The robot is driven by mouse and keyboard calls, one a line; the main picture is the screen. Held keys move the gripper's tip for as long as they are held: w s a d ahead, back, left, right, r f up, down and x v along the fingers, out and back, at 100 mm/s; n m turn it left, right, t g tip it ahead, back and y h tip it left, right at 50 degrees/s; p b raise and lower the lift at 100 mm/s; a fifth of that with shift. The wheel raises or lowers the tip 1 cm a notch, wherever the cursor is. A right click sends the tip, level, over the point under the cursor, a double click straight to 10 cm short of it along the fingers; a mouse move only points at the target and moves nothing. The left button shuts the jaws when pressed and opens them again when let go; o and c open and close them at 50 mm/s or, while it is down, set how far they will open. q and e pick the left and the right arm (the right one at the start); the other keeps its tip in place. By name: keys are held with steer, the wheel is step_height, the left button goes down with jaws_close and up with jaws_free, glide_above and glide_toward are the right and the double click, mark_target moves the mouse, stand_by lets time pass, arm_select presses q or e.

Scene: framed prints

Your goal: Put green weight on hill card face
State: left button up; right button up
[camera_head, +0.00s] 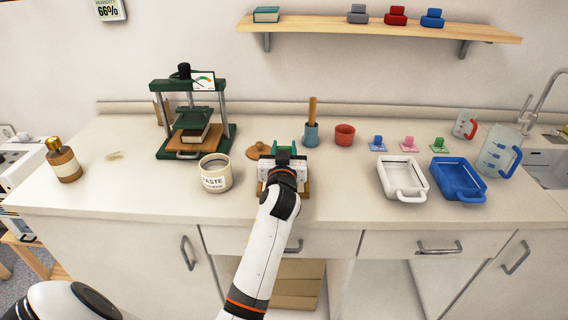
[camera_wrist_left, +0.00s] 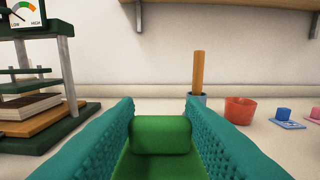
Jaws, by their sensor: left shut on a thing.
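My left gripper (camera_head: 284,152) is over the counter at the centre, its wrist hiding most of what is below. In the left wrist view its teal padded fingers (camera_wrist_left: 160,130) are shut on the green weight (camera_wrist_left: 163,134), a rounded green block above a wider green part. I cannot tell whether the weight touches anything below. Small cards with coloured knobbed pieces stand at the right: blue (camera_head: 377,144), pink (camera_head: 408,144) and green (camera_head: 439,145). Their pictures are too small to read, so I cannot tell which is the hill card. My right gripper is not in view.
A wooden board (camera_head: 306,189) shows partly under the gripper. A paste pot (camera_head: 215,174) and a green press (camera_head: 166,144) stand left. A pestle cup (camera_head: 311,136), red cup (camera_head: 344,135), white tray (camera_head: 381,178) and blue tray (camera_head: 437,180) stand right. Grey, red and blue weights sit on the shelf (camera_head: 320,27).

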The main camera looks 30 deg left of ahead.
arm_select(q)
step_height(320, 180, down, 4)
steer(key=shift+r, duration=0.2)
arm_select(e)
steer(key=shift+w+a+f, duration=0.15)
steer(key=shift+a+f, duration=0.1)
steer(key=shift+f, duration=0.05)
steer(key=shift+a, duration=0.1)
arm_select(q)
steer(key=shift+f+b, duration=0.1)
steer(key=shift+b, duration=0.25)
steer(key=o, duration=1.3)
steer(key=shift+c, duration=0.2)
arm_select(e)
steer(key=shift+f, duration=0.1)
